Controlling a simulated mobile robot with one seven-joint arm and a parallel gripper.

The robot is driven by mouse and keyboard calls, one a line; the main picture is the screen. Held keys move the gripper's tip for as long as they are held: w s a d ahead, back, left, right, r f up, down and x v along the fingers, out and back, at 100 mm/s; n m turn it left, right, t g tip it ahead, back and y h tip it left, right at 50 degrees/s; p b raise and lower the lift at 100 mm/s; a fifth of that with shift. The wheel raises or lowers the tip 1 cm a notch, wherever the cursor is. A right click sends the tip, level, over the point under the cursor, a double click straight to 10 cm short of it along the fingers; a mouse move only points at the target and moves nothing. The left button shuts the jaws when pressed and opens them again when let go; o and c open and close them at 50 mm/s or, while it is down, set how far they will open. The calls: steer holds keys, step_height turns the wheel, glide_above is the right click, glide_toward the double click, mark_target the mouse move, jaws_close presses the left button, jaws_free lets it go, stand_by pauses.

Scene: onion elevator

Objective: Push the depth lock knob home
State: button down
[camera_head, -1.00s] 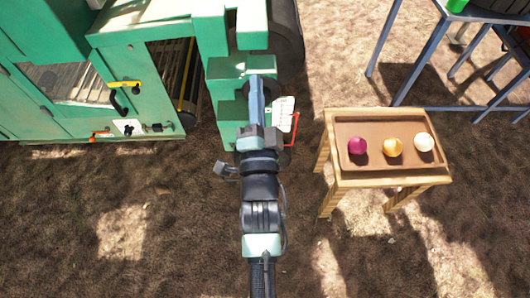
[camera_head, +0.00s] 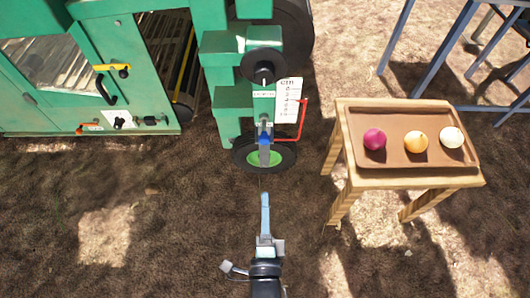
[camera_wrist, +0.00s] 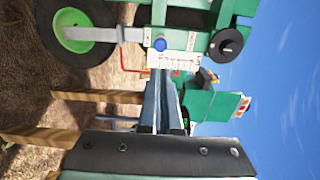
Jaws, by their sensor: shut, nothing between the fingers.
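A small blue knob (camera_head: 263,138) sits on the green post of the machine, just above the small wheel with the green hub (camera_head: 264,157). In the wrist view the blue knob (camera_wrist: 160,44) shows beside a white scale plate, beyond my fingertips. How deep the knob sits in its mount I cannot tell. My gripper (camera_head: 265,197) is shut and empty. It stands apart from the knob, below it in the head view, pointing toward the machine. In the wrist view my gripper (camera_wrist: 164,76) shows its two fingers together.
A red bent handle (camera_head: 300,122) and a white scale card (camera_head: 288,98) are right of the post. A black handwheel (camera_head: 263,65) is above. A wooden table (camera_head: 360,178) with several onions on a tray stands right. Ground before the machine is clear.

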mark_target(265, 143)
steer(key=shift+w, duration=0.15)
steer(key=w+b, duration=0.6)
steer(key=w, duration=0.6)
steer(key=shift+w+f, duration=0.1)
steer(key=shift+w, duration=0.85)
